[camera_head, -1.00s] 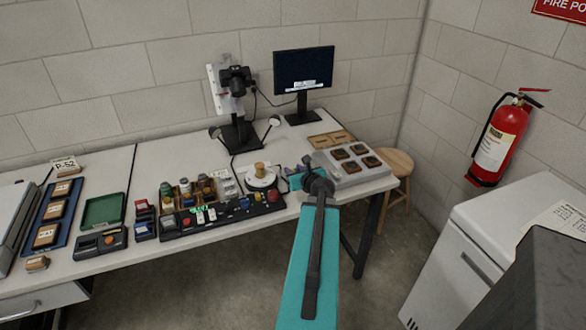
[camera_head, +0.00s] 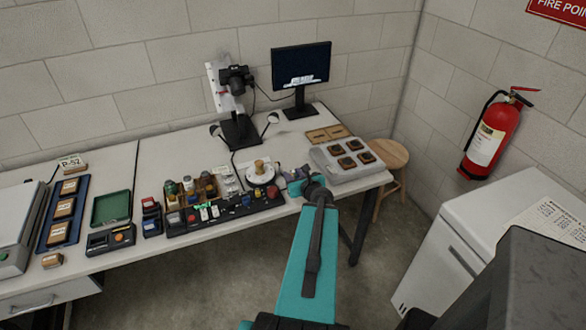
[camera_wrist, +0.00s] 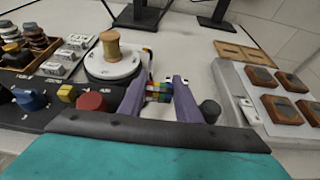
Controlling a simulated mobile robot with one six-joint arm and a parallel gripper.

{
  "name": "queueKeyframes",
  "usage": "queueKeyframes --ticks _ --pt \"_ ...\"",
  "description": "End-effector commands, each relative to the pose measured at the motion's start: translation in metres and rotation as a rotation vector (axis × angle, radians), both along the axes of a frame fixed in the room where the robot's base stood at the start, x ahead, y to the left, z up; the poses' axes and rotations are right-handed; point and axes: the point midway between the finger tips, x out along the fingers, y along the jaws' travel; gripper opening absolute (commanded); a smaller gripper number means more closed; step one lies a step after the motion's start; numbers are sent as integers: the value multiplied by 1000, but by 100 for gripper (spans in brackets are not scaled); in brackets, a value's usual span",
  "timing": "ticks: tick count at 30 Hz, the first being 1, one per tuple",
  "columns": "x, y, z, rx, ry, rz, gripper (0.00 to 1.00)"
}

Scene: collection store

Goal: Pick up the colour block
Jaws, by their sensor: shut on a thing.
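The colour block (camera_wrist: 160,91) is a small multicoloured checkered cube in the wrist view. It sits between the two purple fingers of my gripper (camera_wrist: 160,92), which are shut on it from left and right. In the head view my gripper (camera_head: 291,174) is over the front right part of the workbench, at the end of the teal arm. The block is too small to make out there. I cannot tell whether it touches the bench.
A round white stand with a wooden spool (camera_wrist: 111,45) and a black control panel with knobs (camera_wrist: 30,100) lie left of my gripper. A grey tray with several brown squares (camera_wrist: 240,85) lies right. A camera stand (camera_head: 238,128) and monitor (camera_head: 300,64) stand behind.

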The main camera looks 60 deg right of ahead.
Motion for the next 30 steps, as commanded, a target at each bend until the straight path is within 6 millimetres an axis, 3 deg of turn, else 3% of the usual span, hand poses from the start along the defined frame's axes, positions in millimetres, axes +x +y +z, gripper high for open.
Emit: queueKeyframes --ticks 30 --pt "-8 9 1 -1 2 -5 9"
